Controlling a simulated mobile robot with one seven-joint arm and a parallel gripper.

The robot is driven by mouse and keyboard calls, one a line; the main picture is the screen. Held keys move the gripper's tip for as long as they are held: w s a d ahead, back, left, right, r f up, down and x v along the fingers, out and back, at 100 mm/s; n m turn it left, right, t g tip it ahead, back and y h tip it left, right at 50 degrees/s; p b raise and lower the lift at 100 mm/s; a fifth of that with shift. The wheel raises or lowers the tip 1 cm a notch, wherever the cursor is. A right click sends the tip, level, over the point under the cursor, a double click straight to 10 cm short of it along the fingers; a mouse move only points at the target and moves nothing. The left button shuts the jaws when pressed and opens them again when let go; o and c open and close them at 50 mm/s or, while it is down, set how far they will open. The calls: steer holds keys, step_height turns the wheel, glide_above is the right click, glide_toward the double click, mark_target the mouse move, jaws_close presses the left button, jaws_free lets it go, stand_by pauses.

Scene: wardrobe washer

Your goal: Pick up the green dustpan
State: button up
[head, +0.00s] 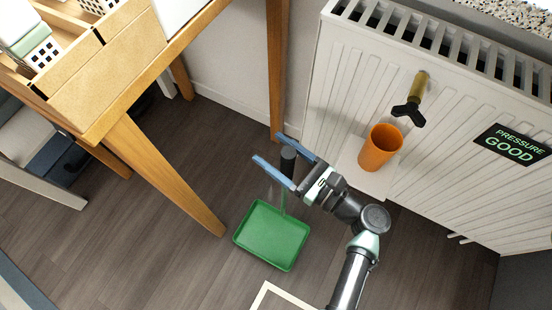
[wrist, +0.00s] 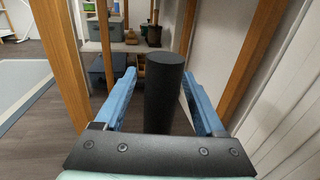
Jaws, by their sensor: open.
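In the wrist view the dark grip (wrist: 165,92) stands upright between the two blue fingers. A gap shows on each side of it, wider on the left. The dustpan's tray is hidden in the wrist view.
A wooden table (head: 165,175) stands at the left, with one leg (head: 277,70) just behind my gripper. A white radiator (head: 350,80) with an orange cup (head: 380,148) in front of it is at the right. A pale frame (head: 283,296) lies on the floor near the bottom.

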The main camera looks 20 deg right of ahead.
jaws_close()
stand_by(0.4)
stand_by(1.0)
